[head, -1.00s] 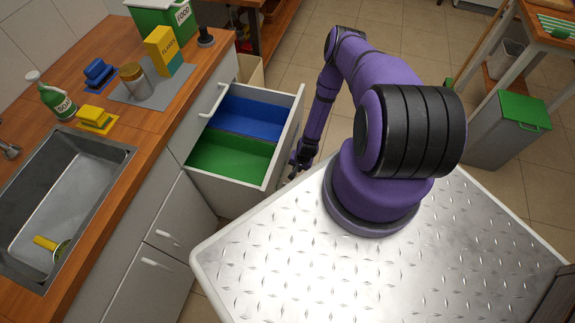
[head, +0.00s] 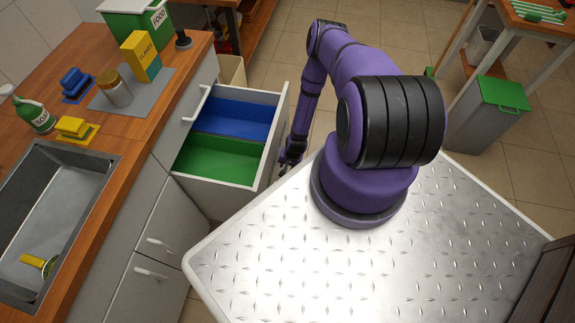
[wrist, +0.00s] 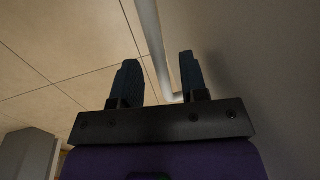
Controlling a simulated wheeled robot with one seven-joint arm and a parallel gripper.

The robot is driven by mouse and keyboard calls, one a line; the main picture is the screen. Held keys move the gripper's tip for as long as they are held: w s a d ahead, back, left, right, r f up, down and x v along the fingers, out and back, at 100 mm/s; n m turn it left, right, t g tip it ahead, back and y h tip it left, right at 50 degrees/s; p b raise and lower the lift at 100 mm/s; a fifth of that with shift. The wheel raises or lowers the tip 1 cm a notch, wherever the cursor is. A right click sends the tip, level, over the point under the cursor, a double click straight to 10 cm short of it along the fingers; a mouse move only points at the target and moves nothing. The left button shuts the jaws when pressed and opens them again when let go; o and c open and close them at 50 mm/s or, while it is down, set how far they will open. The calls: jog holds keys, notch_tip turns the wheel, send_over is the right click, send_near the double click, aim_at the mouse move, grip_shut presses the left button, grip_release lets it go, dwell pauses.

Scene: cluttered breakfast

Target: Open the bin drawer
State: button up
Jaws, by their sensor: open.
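The bin drawer (head: 272,150) in the counter's grey cabinet stands pulled well out. It holds a blue bin (head: 232,118) at the back and a green bin (head: 218,160) at the front of the picture. My gripper (head: 288,158) is at the outer face of the drawer front. In the wrist view my gripper (wrist: 158,72) is open, with a pale bar handle (wrist: 150,32) running between its two dark fingers. The fingers look apart from the bar. The drawer's handle is hidden in the head view.
A counter carries a metal sink (head: 50,220), a soap bottle (head: 36,116), a jar (head: 115,88), a flakes box (head: 141,55) and a green food box (head: 138,20). A grey bin with a green lid (head: 490,115) stands at right. Bare floor (head: 375,42) lies behind my arm.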

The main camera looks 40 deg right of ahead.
notch_tip(320, 180, up, 10)
jog(key=s+d, duration=0.1)
jog(key=shift+s, duration=0.3)
jog(key=shift+d, duration=0.1)
dwell(0.5)
